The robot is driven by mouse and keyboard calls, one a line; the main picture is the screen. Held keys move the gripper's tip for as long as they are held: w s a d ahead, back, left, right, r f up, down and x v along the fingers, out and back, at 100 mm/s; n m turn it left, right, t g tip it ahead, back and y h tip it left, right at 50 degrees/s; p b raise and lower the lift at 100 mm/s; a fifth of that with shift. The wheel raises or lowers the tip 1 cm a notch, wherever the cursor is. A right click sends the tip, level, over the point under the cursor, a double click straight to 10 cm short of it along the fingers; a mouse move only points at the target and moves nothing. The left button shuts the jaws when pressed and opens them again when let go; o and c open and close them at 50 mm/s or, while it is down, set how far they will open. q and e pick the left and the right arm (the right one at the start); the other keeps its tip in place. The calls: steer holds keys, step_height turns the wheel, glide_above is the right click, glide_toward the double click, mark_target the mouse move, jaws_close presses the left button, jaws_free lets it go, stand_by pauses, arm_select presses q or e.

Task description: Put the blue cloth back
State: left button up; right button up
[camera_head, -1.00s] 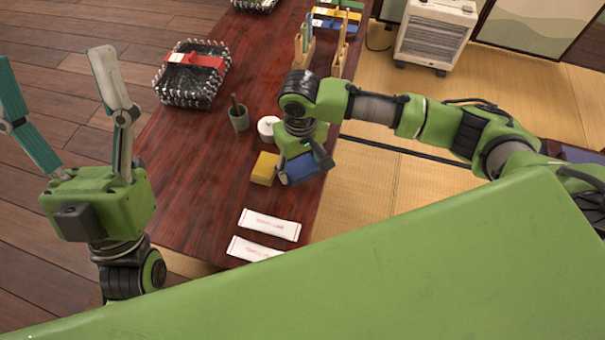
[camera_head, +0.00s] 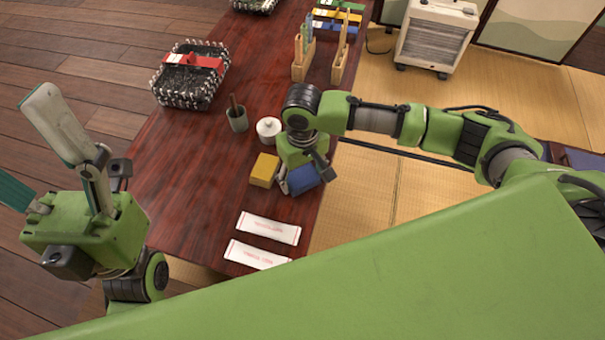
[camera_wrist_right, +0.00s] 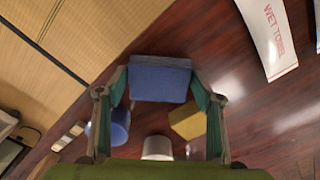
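The blue cloth (camera_head: 304,181) is a folded block at the table's right edge, just right of a yellow cloth (camera_head: 264,170). My right gripper (camera_head: 303,171) is over it, pointing down. In the right wrist view the blue cloth (camera_wrist_right: 160,80) lies between the two fingers (camera_wrist_right: 159,72), which meet its opposite sides. I cannot tell whether its underside touches the table. The yellow cloth (camera_wrist_right: 188,120) shows beside the right finger there. My left gripper (camera_head: 25,150) is empty and wide open, left of the table.
On the dark table (camera_head: 200,190) are a white lidded pot (camera_head: 268,129), a grey cup (camera_head: 238,119), two white towel packets (camera_head: 269,228), a basket (camera_head: 190,78) and wooden stands (camera_head: 303,60). Tatami lies right of the table. A blue rounded thing (camera_wrist_right: 116,127) shows in the wrist view.

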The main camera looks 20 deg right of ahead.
steer(key=shift+o, duration=0.9)
